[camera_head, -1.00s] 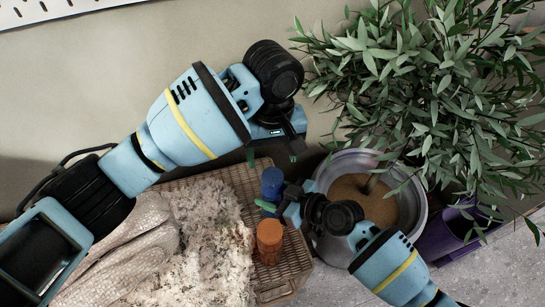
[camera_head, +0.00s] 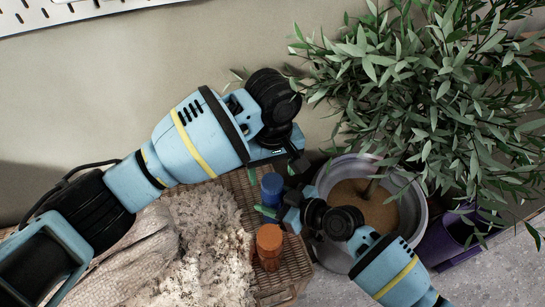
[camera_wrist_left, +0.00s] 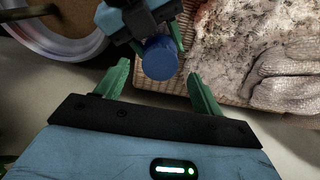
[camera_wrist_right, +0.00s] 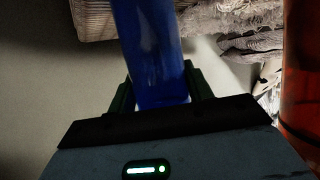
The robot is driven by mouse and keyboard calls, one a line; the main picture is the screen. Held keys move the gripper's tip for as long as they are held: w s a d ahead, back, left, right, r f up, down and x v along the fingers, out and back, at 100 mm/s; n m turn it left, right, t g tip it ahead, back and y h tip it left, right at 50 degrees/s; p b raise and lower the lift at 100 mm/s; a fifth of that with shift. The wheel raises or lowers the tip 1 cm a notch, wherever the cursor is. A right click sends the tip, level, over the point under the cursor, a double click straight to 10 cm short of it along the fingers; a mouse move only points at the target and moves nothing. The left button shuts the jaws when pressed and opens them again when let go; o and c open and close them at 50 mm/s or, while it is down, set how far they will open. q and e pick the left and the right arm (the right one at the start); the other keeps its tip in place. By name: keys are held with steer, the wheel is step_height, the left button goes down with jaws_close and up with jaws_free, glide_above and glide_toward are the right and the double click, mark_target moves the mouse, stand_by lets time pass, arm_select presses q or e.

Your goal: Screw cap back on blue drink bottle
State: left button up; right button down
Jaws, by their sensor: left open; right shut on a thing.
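The blue bottle (camera_head: 271,188) is upright above the woven tray, and its round blue top also shows in the left wrist view (camera_wrist_left: 160,58). I cannot tell whether that top is a cap or the bare bottle. My right gripper (camera_head: 275,204) is shut around the bottle's body, which fills the space between its fingers in the right wrist view (camera_wrist_right: 150,55). My left gripper (camera_head: 272,168) is open and empty, just behind the bottle in the head view. In the left wrist view the bottle top lies ahead of its spread green fingers (camera_wrist_left: 158,84), apart from them. No separate cap shows.
An orange bottle (camera_head: 269,240) stands on the woven tray (camera_head: 292,262), close to the blue one. A shaggy pale rug (camera_head: 215,245) and grey fabric lie to the left. A potted plant in a grey pot (camera_head: 335,252) stands right, with a purple container (camera_head: 440,245) beyond.

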arm_select(q)
steer(key=shift+f, duration=1.45)
steer(key=c, duration=1)
steer(key=shift+m, duration=1.6)
steer(key=shift+c, duration=0.3)
steer(key=o, duration=1.1)
steer(key=shift+r, duration=2.25)
